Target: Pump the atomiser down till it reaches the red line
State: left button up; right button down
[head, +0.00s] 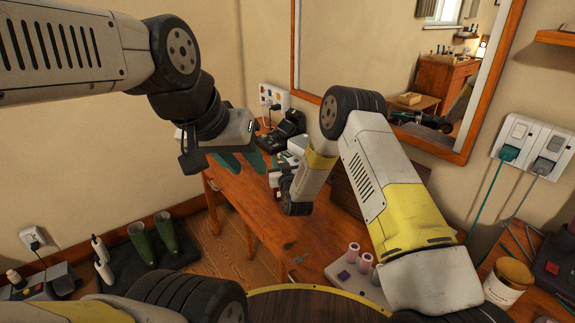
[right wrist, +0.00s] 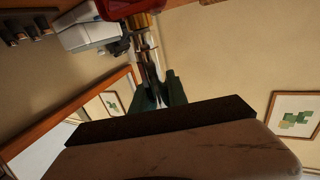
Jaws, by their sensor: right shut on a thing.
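The atomiser shows in the right wrist view as a red body (right wrist: 115,8) with a gold collar (right wrist: 139,24) and a slim shiny, pale section (right wrist: 152,62). My right gripper's dark green fingers (right wrist: 160,92) are shut on the slim section. In the head view my right wrist hangs over the wooden table, and its fingers are hidden. A small red-and-white thing beside that wrist may be part of the atomiser. The red line cannot be made out. My left gripper (head: 243,161) is left of the right wrist, above the table's far left part, its green fingers apart and apparently empty.
The wooden table (head: 262,212) holds a dark device (head: 285,130) at the back and pink rolls (head: 364,262) on a pale block nearer me. A framed mirror (head: 297,50) hangs behind. Green boots (head: 140,243) stand on the floor at left.

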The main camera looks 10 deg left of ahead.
jog(key=shift+s+f, duration=0.1)
jog(key=shift+f, duration=0.45)
dwell(4.4)
jog(key=shift+r, duration=0.85)
dwell(0.4)
jog(key=shift+r, duration=0.4)
jog(key=shift+r, duration=0.1)
jog(key=shift+r, duration=1.3)
